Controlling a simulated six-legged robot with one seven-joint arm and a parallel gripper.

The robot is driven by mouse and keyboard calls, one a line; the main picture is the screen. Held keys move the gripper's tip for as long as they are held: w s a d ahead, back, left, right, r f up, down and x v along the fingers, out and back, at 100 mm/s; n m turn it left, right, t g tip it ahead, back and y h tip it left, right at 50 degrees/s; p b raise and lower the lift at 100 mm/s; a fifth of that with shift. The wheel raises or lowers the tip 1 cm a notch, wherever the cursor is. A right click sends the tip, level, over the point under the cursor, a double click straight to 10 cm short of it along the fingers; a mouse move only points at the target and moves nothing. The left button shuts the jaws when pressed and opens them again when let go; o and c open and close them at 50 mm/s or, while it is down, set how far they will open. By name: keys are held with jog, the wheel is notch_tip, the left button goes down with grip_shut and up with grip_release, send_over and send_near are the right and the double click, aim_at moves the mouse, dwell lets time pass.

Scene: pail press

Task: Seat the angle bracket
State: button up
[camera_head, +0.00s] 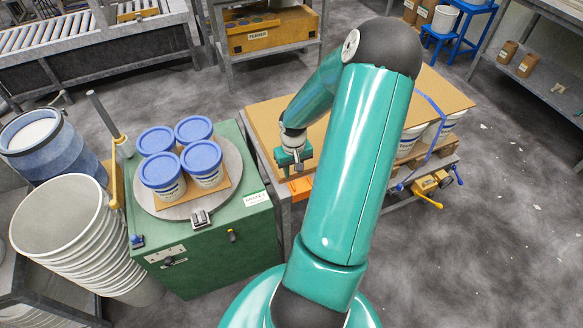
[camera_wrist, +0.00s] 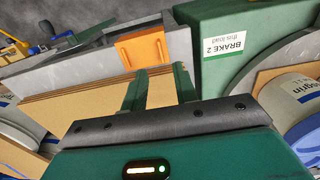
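My gripper (camera_head: 297,170) is over the cardboard-topped stack (camera_head: 264,122), to the right of the green press cabinet (camera_head: 222,258). In the wrist view its two green fingers (camera_wrist: 160,90) stand apart, with only cardboard (camera_wrist: 75,103) visible between them. I cannot pick out an angle bracket for certain. A small grey metal piece (camera_head: 201,218) sits at the front edge of the round plate (camera_head: 226,189) on the cabinet; I cannot tell if it is the bracket. An orange block (camera_head: 300,187) is just below my gripper, and it also shows in the wrist view (camera_wrist: 143,47).
Several blue-lidded pails (camera_head: 160,170) stand on the round plate. A post (camera_head: 103,115) and a yellow lever (camera_head: 115,175) rise at its left. Nested white pails (camera_head: 65,225) and a blue drum (camera_head: 45,145) stand further left.

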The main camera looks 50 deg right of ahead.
aim_at(293, 185)
notch_tip(293, 185, down, 7)
jog(key=shift+f, duration=0.2)
jog(key=shift+c, duration=0.2)
grip_shut()
jog(key=shift+r, duration=2.05)
